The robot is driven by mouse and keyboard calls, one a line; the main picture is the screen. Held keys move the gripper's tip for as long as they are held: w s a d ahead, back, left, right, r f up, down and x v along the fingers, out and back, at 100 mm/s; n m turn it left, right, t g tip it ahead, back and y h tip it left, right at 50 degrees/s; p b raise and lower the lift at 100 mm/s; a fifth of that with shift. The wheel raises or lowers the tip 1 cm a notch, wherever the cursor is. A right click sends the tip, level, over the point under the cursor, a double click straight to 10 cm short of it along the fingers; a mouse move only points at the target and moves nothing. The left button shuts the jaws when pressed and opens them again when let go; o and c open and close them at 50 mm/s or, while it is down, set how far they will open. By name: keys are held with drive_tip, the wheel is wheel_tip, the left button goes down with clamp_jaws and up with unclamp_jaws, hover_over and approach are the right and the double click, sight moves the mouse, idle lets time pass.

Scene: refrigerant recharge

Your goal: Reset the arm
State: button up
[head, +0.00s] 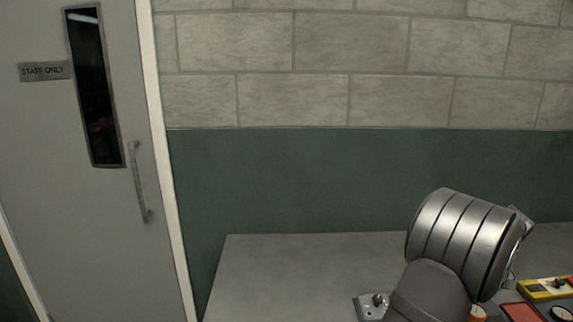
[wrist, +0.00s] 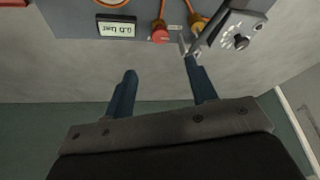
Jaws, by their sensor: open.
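My gripper (wrist: 160,82) shows in the wrist view with two blue fingers spread apart and nothing between them. In the head view my arm covers the lower right and the fingers are hidden. A grey box with a dial and black knob (wrist: 241,41) is at the upper right of the wrist view, close to the right finger; I cannot tell whether they touch. The box also shows in the head view (head: 367,305). A panel (wrist: 70,22) with a small display (wrist: 116,27), a red knob (wrist: 160,32) and a brass fitting (wrist: 198,22) lies along the top of the wrist view.
The grey table (head: 285,275) is bare on its left side. A yellow device (head: 540,290) and a red item (head: 521,312) are at the right edge. Behind are a green and block wall (head: 300,180) and a door marked STAFF ONLY (head: 50,150).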

drive_tip(key=x, duration=1.2)
drive_tip(key=shift+w+a+f, duration=0.1)
drive_tip(key=shift+f, duration=0.1)
drive_tip(key=shift+r+m+h, duration=0.25)
drive_tip(key=shift+m+h, duration=0.05)
drive_tip(key=shift+m, duration=0.5)
drive_tip(key=m+h, duration=0.1)
drive_tip(key=m, duration=0.2)
drive_tip(key=m+h, duration=0.1)
drive_tip(key=m, duration=0.2)
drive_tip(key=shift+a+h, duration=0.25)
drive_tip(key=shift+h, duration=0.05)
drive_tip(key=shift+w+a+m+g+h, duration=0.15)
drive_tip(key=shift+m+h, duration=0.2)
drive_tip(key=shift+m, duration=0.85)
drive_tip(key=shift+s+m+g+h, duration=0.15)
drive_tip(key=shift+m+h, duration=0.2)
drive_tip(key=shift+m, duration=0.85)
drive_tip(key=shift+w+a+m+g+h, duration=0.1)
drive_tip(key=shift+m+g+h, duration=0.2)
drive_tip(key=shift+m, duration=0.65)
drive_tip(key=shift+w+m+g+h, duration=0.1)
drive_tip(key=shift+m+g+h, duration=0.15)
drive_tip(key=shift+m, duration=0.7)
drive_tip(key=shift+m, duration=0.3)
